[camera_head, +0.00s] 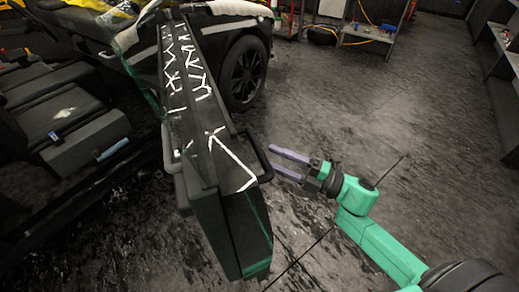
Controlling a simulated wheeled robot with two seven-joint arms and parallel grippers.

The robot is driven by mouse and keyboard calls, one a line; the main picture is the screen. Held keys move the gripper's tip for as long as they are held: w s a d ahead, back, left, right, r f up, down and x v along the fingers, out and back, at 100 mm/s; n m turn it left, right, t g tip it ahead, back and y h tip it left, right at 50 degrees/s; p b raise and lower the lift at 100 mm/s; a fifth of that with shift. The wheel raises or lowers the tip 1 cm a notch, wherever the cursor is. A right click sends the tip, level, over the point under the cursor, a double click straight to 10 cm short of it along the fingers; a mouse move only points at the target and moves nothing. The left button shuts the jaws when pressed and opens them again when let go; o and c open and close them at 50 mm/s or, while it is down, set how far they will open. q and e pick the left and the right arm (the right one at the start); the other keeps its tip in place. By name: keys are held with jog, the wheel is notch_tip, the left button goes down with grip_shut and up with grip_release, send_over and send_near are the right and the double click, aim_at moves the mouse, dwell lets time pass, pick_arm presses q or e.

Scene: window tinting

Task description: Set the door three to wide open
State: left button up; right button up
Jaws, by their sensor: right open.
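The car door (237,237) stands open in the middle of the view, seen from above along its top edge, with white marks on its dark upper surface. A dark handle-like bar (262,160) sticks out on the door's right side. My right gripper (287,160) is open just right of this bar, its two pale purple fingers pointing left toward it. The fingertips are very close to the bar; I cannot tell whether they touch it. My left gripper is not in view.
The car's dark interior (90,140) lies left of the door. A car wheel (243,72) is behind it. A metal shelf cart (372,35) stands at the back, and shelving (505,50) is at the far right. The wet-looking floor (340,105) right of the door is clear.

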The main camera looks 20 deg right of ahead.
aim_at(259, 152)
jog(key=x, duration=0.5)
jog(key=shift+a, duration=0.1)
grip_shut()
dwell(1.2)
